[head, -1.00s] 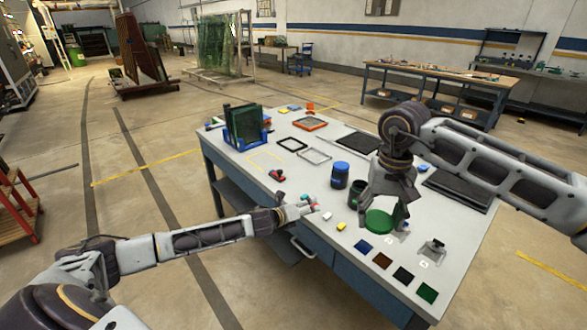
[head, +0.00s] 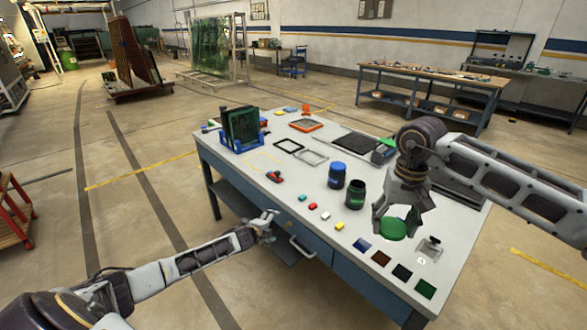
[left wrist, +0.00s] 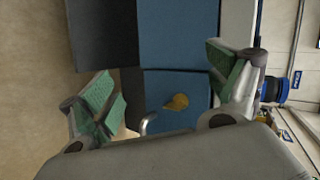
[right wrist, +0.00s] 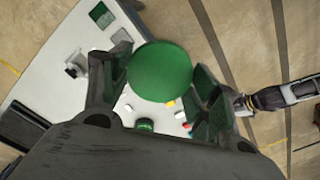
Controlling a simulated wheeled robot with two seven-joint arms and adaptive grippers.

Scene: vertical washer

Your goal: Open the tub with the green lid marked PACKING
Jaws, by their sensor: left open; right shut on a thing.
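The dark green tub (head: 355,193) stands upright on the bench with its top open; its PACKING marking is too small to read. It also shows in the right wrist view (right wrist: 144,125). My right gripper (head: 396,226) is shut on the round green lid (head: 392,230), right of the tub and apart from it. The lid fills the space between the fingers in the right wrist view (right wrist: 160,70). My left gripper (head: 267,224) is open and empty, just off the bench's front edge by the drawers, also shown in the left wrist view (left wrist: 165,95).
A blue-lidded tub (head: 338,174) stands behind the green one. Small coloured blocks (head: 313,206) lie near the front edge. Colour tiles (head: 382,260) and a small metal device (head: 430,247) lie at the right. A blue rack (head: 240,132) holds glass at the back left.

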